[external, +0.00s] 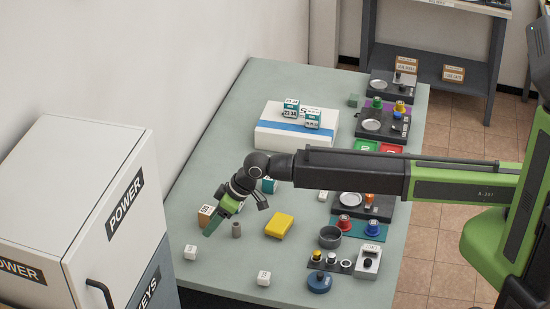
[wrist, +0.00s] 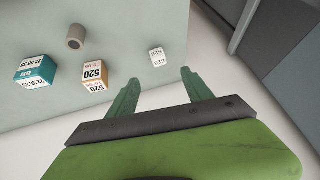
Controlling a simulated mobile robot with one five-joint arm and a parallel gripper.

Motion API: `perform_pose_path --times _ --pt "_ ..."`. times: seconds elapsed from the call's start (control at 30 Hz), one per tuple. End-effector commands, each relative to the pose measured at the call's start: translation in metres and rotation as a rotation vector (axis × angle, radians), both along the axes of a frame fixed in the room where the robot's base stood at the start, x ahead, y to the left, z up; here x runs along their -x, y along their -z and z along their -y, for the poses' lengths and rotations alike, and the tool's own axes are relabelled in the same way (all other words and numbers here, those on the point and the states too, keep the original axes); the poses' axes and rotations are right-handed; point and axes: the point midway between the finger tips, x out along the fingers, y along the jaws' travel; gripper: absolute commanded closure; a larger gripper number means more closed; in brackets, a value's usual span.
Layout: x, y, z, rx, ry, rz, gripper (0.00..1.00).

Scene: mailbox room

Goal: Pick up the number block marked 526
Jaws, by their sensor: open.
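A tan-orange and white number block (wrist: 95,76) sits on the table at left-centre in the wrist view. Its printed digits look like 520 or 526; I cannot tell the last one for sure. In the external view a tan block (external: 206,215) stands just left of my gripper, its face too small to read. My gripper (external: 222,216) is above the table, angled down, open and empty. In the wrist view its two green fingers (wrist: 160,78) are spread apart, to the right of the tan block, with nothing between them.
A teal and white block (wrist: 36,72) and a grey cylinder (wrist: 75,37) stand close to the tan block. A small white block (wrist: 157,57) stands beyond the fingers. A yellow block (external: 279,225) lies right of my gripper. A white cabinet (external: 85,190) stands at the left.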

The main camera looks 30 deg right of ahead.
Motion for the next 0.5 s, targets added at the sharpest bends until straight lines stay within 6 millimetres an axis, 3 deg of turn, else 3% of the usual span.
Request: perform_pose_path --times 0.03,0.3,0.5 --pt "-0.005 0.022 -0.008 0.000 0.000 0.000 0.41" --pt "-0.021 0.075 -0.037 0.001 0.001 0.001 0.41" --pt "-0.024 0.079 -0.043 0.000 0.001 0.000 0.41"
